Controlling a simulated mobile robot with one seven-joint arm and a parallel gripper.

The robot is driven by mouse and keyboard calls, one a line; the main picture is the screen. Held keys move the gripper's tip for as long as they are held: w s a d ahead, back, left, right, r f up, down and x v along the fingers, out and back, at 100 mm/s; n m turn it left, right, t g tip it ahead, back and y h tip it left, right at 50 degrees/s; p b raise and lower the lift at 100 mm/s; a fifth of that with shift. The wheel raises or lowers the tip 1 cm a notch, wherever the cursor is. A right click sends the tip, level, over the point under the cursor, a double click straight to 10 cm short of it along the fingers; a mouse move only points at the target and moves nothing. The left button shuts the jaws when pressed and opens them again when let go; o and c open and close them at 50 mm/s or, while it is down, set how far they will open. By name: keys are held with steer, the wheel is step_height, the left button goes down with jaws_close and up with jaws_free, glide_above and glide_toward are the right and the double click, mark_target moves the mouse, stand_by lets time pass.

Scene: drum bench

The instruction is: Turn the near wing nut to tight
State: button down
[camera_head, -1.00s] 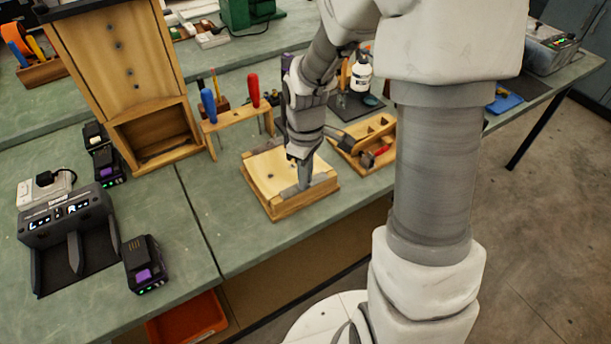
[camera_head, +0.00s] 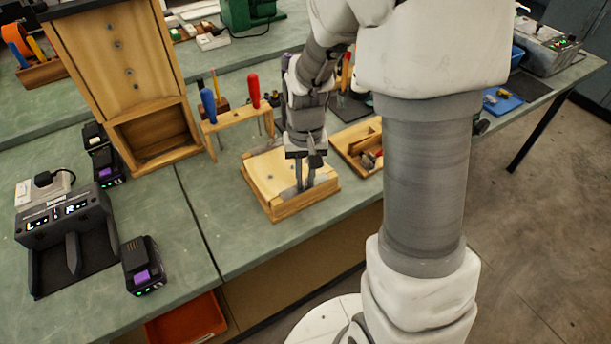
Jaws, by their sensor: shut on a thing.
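A shallow wooden block (camera_head: 262,171) with a raised rim sits near the front edge of the bench. A small dark spot (camera_head: 270,177) shows on its bare top, left of my gripper. My gripper (camera_head: 304,187) points down at the right part of the block, its two fingers low over the surface. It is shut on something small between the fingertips. I take this to be the near wing nut, but the fingers hide it. I cannot tell from this view how far the nut is turned.
A wooden rack (camera_head: 233,118) with blue- and red-handled screwdrivers stands behind the block. A wooden tray (camera_head: 352,143) with parts lies to its right. A tall wooden box (camera_head: 155,136), a charger (camera_head: 68,217) and battery packs (camera_head: 143,266) are on the left. Bench room left of the block is clear.

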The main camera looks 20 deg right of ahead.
mark_target(305, 184)
steer(key=m, duration=0.4)
steer(key=shift+r+p, duration=0.1)
steer(key=shift+p, duration=0.25)
steer(key=shift+a+m+p, duration=0.1)
steer(key=shift+m+p, duration=0.2)
steer(key=shift+m, duration=1.2)
steer(key=c, duration=0.9)
jaws_free()
steer(key=shift+o, duration=0.2)
step_height(305, 184, up, 17)
steer(key=p, duration=0.2)
steer(key=shift+r, duration=0.15)
